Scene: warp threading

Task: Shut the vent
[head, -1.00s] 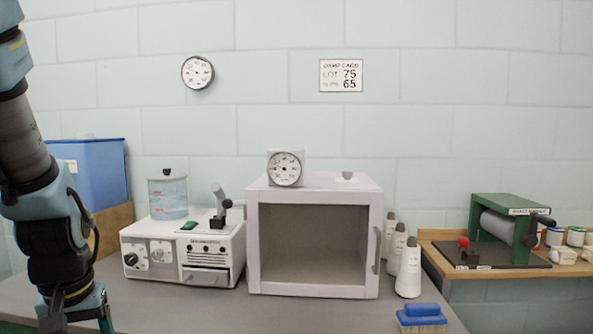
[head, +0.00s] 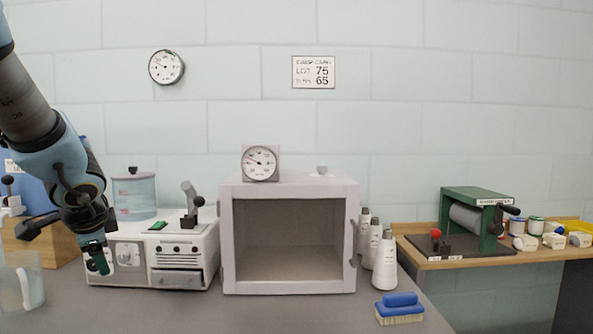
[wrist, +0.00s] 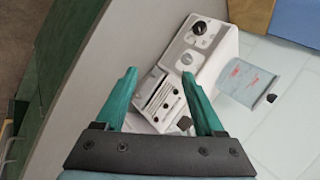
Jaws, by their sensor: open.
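A white cabinet (head: 229,240) with a large front window or opening stands mid-bench; I cannot tell whether glass covers it. A small pale knob (head: 322,170) sits on its top; no part is clearly marked as the vent. A round dial gauge (head: 260,163) stands beside the knob. My gripper (head: 97,256) is at the left, pointing down in front of the white control unit (head: 180,277), well apart from the cabinet. In the wrist view my gripper (wrist: 160,76) is open and empty, its teal fingers spread over the same control unit (wrist: 204,58).
A lidded water pot (head: 135,197) and a black-and-grey lever (head: 191,204) are on the control unit. White bottles (head: 384,262) stand right of the cabinet, with a blue brush (head: 400,308) in front. A clear jug (head: 22,280) is at left. A green roller device (head: 478,215) stands farther right.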

